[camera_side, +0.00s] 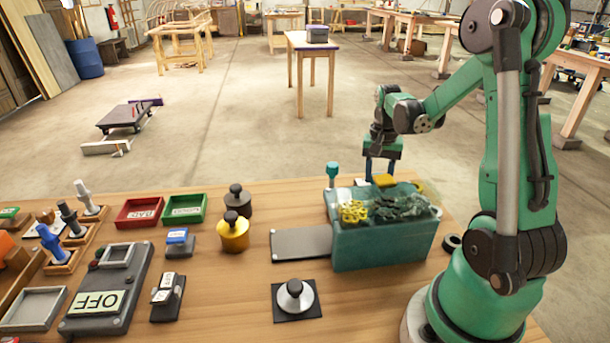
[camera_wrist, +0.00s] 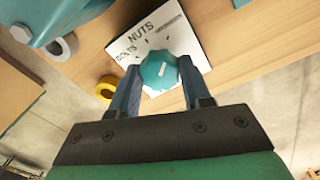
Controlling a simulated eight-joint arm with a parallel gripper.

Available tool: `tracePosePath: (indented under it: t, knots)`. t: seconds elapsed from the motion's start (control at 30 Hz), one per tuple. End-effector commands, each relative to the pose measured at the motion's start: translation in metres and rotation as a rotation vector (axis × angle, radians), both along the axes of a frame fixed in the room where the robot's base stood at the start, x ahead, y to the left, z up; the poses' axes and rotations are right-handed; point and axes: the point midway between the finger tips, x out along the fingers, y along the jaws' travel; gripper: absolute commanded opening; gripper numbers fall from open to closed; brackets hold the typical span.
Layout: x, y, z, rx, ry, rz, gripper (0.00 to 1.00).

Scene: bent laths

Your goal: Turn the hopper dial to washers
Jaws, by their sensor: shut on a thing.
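The hopper dial (camera_wrist: 160,71) is a teal faceted knob with a short white mark, set on a white plate (camera_wrist: 190,37). The plate reads NUTS and BOLTS; a third label at its upper right is too blurred to read. My gripper (camera_wrist: 160,82) has a finger on each side of the dial and is shut on it. In the side view my gripper (camera_side: 378,172) is low behind the teal hopper (camera_side: 385,245). The hopper holds dark green and yellow pieces. The dial is hidden there behind the hopper.
A grey plate (camera_side: 300,243) lies left of the hopper, and a black ring (camera_side: 451,243) lies right of it. A grey ring (camera_wrist: 60,47) and a yellow ring (camera_wrist: 106,88) lie near the dial plate. Weights, red and green trays and an OFF switch panel stand further left.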

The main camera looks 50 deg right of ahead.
Motion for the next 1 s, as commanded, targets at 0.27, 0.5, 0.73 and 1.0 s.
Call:
tracePosePath:
  t: [0.27, 0.5, 0.73, 1.0]
  knots:
    - [0.000, 0.000, 0.000, 0.001, 0.000, 0.001, 0.74]
    - [0.000, 0.000, 0.005, 0.000, 0.000, 0.001, 0.74]
    - [0.001, 0.001, 0.035, 0.000, 0.000, 0.001, 0.74]
    - [0.002, 0.001, 0.056, 0.001, 0.000, 0.001, 0.74]
